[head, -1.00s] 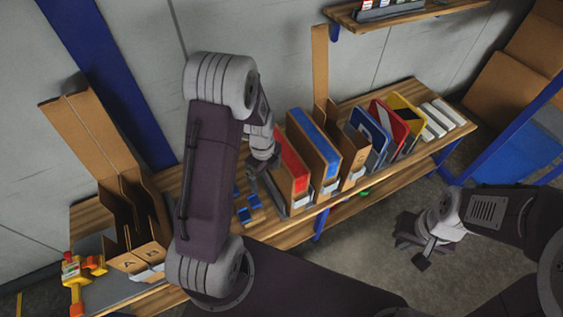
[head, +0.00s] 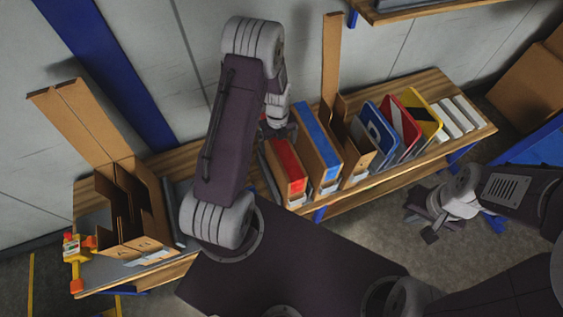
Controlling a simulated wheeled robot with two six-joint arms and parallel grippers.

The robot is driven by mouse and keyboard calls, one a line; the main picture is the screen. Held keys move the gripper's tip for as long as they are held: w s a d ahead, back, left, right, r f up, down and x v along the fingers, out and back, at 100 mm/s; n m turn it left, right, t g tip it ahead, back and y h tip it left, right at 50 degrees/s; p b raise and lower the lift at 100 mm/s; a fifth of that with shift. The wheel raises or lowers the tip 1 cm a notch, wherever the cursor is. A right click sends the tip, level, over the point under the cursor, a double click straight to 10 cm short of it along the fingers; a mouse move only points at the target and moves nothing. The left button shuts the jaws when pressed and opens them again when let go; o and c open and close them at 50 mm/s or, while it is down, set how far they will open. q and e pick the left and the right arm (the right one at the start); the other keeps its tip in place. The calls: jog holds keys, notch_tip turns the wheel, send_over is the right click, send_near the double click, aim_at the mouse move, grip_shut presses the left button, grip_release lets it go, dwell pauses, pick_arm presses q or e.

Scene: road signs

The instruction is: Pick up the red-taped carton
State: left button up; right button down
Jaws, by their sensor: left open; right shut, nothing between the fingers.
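The red-taped carton (head: 286,160) stands on the wooden bench in the head view, at the left end of a row, with a red strip along its top. My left gripper (head: 279,131) is at the far end of this carton, close to its top. It is open; its fingertips are small and partly hidden, and I cannot tell whether they touch the carton. My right gripper (head: 428,222) is shut and empty, over the floor in front of the bench, away from the carton.
A blue-taped carton (head: 316,135) stands close to the right. Beyond it are an open carton (head: 355,150) and several road signs, including a blue one (head: 377,132). An open divided box (head: 150,205) and a yellow-orange tape dispenser (head: 75,262) are at the bench's left.

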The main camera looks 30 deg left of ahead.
pick_arm(q)
jog(key=shift+f, duration=0.5)
jog(key=shift+w+f, duration=0.5)
jog(key=shift+f, duration=0.05)
jog(key=f+p, duration=0.2)
jog(key=f, duration=0.1)
jog(key=shift+w+d+f, duration=0.15)
jog(key=shift+d+f, duration=0.05)
jog(key=shift+f, duration=0.7)
jog(key=shift+w+a, duration=0.1)
pick_arm(e)
jog(key=shift+w+r, duration=0.2)
jog(key=shift+r, duration=0.3)
jog(key=shift+w+r, duration=0.2)
jog(key=shift+r, duration=0.25)
pick_arm(q)
grip_shut()
